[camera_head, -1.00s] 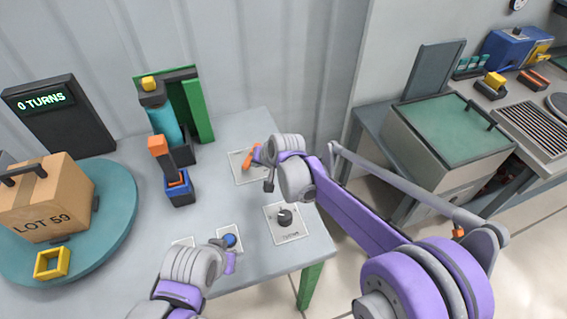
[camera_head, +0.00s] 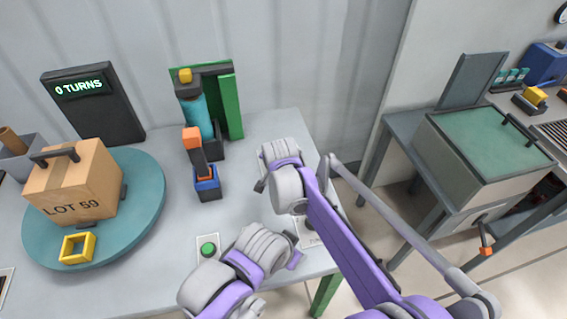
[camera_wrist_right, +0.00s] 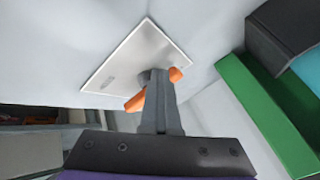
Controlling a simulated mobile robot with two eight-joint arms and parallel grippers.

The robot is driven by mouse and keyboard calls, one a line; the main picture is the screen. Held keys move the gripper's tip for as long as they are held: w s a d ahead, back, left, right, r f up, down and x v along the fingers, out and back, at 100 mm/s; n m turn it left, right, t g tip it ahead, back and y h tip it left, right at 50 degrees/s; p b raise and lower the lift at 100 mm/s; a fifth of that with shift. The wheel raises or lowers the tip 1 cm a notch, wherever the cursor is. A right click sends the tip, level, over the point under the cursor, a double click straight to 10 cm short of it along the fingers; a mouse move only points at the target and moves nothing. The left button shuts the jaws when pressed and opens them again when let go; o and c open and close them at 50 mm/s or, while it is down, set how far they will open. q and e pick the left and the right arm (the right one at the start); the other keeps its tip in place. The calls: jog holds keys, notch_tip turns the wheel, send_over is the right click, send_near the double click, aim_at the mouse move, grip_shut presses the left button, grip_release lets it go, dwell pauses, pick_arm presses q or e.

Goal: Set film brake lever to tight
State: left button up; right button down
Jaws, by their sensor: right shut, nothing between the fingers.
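An orange lever (camera_wrist_right: 136,102) sits on a pale label plate (camera_wrist_right: 122,70) in the right wrist view. Its middle is hidden behind my right fingers, and the label is too small to read. My right gripper (camera_wrist_right: 163,95) is shut and empty, its fingers in front of the lever; I cannot tell whether they touch it. In the head view my right gripper (camera_head: 262,186) is over the table's right part, and the arm hides the lever there. My left gripper (camera_head: 296,262) is near the table's front edge, right of a green button (camera_head: 208,249); its jaws are not clear.
A teal turntable (camera_head: 145,205) carries a carton (camera_head: 78,188) and a yellow frame (camera_head: 77,249). A teal roll (camera_head: 198,115) on a green stand (camera_head: 232,105) and an orange-topped post (camera_head: 196,150) stand behind. A dial plate (camera_head: 311,236) is partly covered by my right arm.

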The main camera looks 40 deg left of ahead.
pick_arm(q)
jog(key=shift+d, duration=0.1)
pick_arm(e)
jog(key=shift+s+a+r, duration=0.1)
jog(key=shift+s+a, duration=0.05)
jog(key=shift+a, duration=0.2)
dwell(0.4)
